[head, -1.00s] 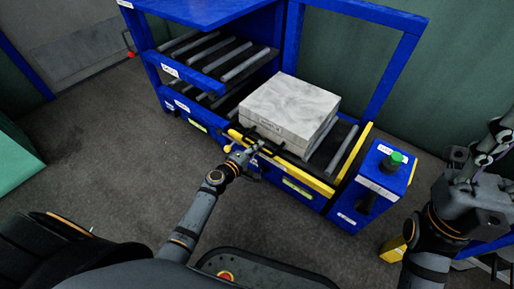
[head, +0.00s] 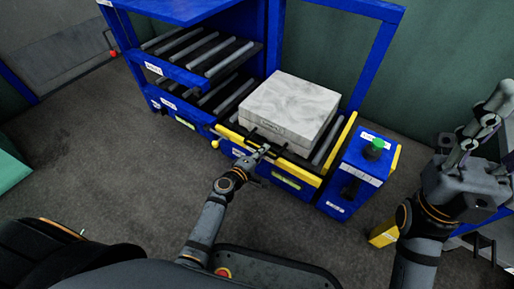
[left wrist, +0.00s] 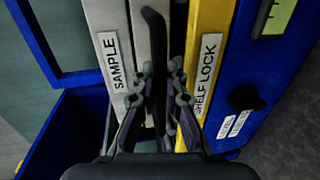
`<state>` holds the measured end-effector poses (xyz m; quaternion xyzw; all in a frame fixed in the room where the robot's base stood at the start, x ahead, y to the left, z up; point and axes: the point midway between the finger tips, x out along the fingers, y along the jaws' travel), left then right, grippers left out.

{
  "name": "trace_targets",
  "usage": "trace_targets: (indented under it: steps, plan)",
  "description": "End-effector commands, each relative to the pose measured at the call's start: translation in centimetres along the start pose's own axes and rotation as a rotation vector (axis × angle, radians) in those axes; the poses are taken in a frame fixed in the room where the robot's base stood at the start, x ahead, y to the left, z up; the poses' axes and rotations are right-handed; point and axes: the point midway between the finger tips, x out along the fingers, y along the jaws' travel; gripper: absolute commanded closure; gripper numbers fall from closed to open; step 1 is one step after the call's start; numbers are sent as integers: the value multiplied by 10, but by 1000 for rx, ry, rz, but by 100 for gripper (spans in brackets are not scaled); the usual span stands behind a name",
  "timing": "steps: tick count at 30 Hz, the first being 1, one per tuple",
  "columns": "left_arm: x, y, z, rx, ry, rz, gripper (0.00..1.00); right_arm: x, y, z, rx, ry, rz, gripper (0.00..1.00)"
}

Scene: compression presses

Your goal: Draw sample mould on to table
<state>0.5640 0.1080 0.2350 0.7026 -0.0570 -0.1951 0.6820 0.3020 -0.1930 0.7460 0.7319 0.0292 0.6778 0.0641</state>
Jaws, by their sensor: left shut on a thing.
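The sample mould (head: 290,108) is a flat, pale grey marbled block lying on the roller table, near its right yellow rail. Its side with a SAMPLE label (left wrist: 116,62) and a dark handle (left wrist: 156,55) shows in the left wrist view. My left gripper (head: 263,151) is at the mould's front, over the yellow front bar. In the left wrist view its fingers (left wrist: 162,88) are shut on the handle from both sides. My right gripper (head: 475,135) is raised at the right, away from the mould; its finger opening is unclear.
The roller table's yellow front bar (left wrist: 206,70) carries a SHELF LOCK label. A blue rack with roller shelves (head: 205,60) stands left of the mould. A blue control box with a green button (head: 374,149) stands to the right. Grey floor at left is clear.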

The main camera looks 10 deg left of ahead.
Motion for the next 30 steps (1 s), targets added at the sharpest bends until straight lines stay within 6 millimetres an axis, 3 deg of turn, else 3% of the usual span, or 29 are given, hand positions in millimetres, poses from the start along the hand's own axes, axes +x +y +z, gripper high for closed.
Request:
trace_targets:
  steps: [6, 7, 9, 20, 23, 30]
  plan:
    - [-1, 0, -6, 8, 16, -1, 100, 3, 1, -1, -3, 13, 5, 60]
    - [-1, 0, -7, 8, 16, -1, 88, 3, 2, -1, -3, 13, 7, 60]
    - [-1, 0, -7, 8, 16, -1, 79, 3, 2, -1, -4, 12, 11, 60]
    - [-6, 0, -6, 7, 14, 0, 79, 1, 2, 0, -2, 2, 9, 60]
    - [-23, -1, -6, 8, 14, -1, 79, 1, 2, 0, -2, 3, 9, 60]
    - [-82, -1, -5, 9, 14, -4, 79, 1, 2, 0, -3, 5, 9, 60]
